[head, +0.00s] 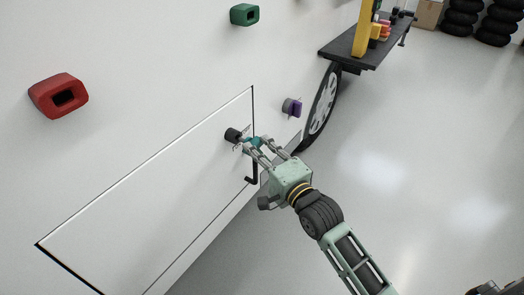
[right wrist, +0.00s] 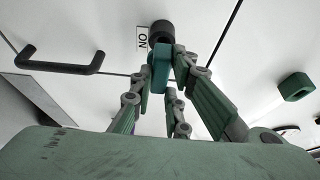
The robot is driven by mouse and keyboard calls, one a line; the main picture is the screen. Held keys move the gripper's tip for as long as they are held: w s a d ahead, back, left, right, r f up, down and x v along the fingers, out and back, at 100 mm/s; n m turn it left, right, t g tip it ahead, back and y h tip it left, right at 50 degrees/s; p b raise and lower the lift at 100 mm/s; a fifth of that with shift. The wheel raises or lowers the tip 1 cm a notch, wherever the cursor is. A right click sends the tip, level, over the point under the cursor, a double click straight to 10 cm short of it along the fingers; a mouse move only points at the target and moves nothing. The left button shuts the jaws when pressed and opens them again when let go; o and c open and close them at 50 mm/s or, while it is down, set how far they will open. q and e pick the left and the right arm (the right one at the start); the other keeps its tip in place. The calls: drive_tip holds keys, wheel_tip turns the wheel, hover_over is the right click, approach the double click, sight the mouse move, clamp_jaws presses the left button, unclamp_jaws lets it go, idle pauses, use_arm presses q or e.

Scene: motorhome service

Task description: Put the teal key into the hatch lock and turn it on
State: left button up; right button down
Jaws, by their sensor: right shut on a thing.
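The hatch (head: 150,205) is a white panel outlined in black on the vehicle's white side wall. My right gripper (head: 257,145) is shut on the teal key (right wrist: 160,68), which also shows in the head view (head: 252,142). The key's far end lines up with the lock in the right wrist view. I cannot tell whether it is inside. My left gripper is not in view.
A black handle (head: 252,180) sits below the lock. A purple knob (head: 292,107), a red fitting (head: 58,95) and a green fitting (head: 245,14) stick out of the wall. A wheel (head: 322,102) and a loaded dark shelf (head: 350,48) are further right.

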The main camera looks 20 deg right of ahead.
drive_tip(key=shift+w+a+p, duration=0.3)
drive_tip(key=shift+w+a, duration=0.7)
drive_tip(key=shift+w, duration=0.2)
drive_tip(key=c, duration=1.6)
unclamp_jaws()
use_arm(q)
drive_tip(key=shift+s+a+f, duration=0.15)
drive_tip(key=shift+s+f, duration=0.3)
use_arm(e)
drive_tip(key=shift+s+f, duration=0.1)
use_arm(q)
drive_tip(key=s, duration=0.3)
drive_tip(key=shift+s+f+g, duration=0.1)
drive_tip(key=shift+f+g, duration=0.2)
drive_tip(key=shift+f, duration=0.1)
use_arm(e)
drive_tip(key=v, duration=0.7)
drive_tip(key=shift+s+d, duration=0.2)
drive_tip(key=shift+s, duration=0.15)
